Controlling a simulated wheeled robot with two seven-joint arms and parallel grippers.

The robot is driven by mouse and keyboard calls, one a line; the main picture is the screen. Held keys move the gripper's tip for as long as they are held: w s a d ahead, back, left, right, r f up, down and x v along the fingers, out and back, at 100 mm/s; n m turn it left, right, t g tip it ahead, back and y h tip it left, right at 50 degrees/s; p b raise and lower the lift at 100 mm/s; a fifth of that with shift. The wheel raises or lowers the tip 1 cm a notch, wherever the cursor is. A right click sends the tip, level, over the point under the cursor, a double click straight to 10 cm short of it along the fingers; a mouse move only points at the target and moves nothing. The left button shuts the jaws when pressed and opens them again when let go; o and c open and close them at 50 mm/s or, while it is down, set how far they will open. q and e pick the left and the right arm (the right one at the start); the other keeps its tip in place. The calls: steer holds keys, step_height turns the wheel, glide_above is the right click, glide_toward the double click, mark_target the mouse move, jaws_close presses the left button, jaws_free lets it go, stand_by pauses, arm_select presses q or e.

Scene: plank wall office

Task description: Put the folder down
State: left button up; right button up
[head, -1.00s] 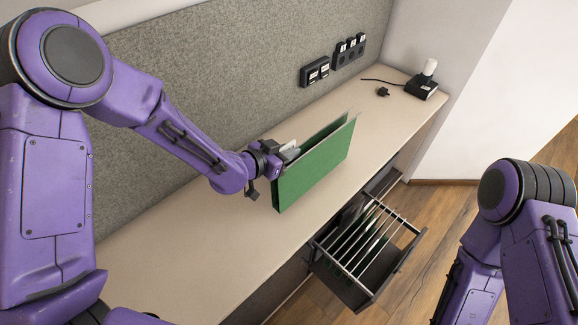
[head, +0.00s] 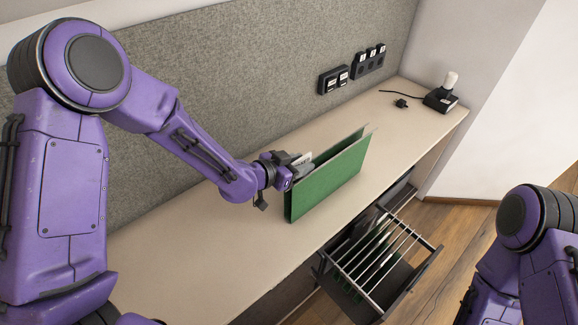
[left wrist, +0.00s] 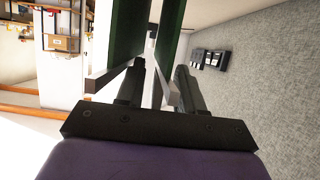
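The green folder (head: 330,180) stands upright, lengthwise over the beige desk (head: 180,262), its top spread open. I cannot tell whether its lower edge touches the desk. My left gripper (head: 296,169) is at the folder's near left end, its fingers around a pale part there. In the left wrist view the two dark fingers (left wrist: 160,88) point at the folder, whose green panels (left wrist: 126,35) run away from me, with a pale strip between the fingers. My right arm shows at the lower right, but its gripper is out of view.
An open drawer with a metal rack (head: 378,262) holding green folders juts out below the desk's front edge. A black device with a white top (head: 442,98) and a small dark item (head: 401,103) sit at the far end. Sockets (head: 334,80) line the grey panel.

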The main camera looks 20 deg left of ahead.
arm_select(q)
steer(key=v, duration=1.1)
steer(key=shift+b, duration=0.45)
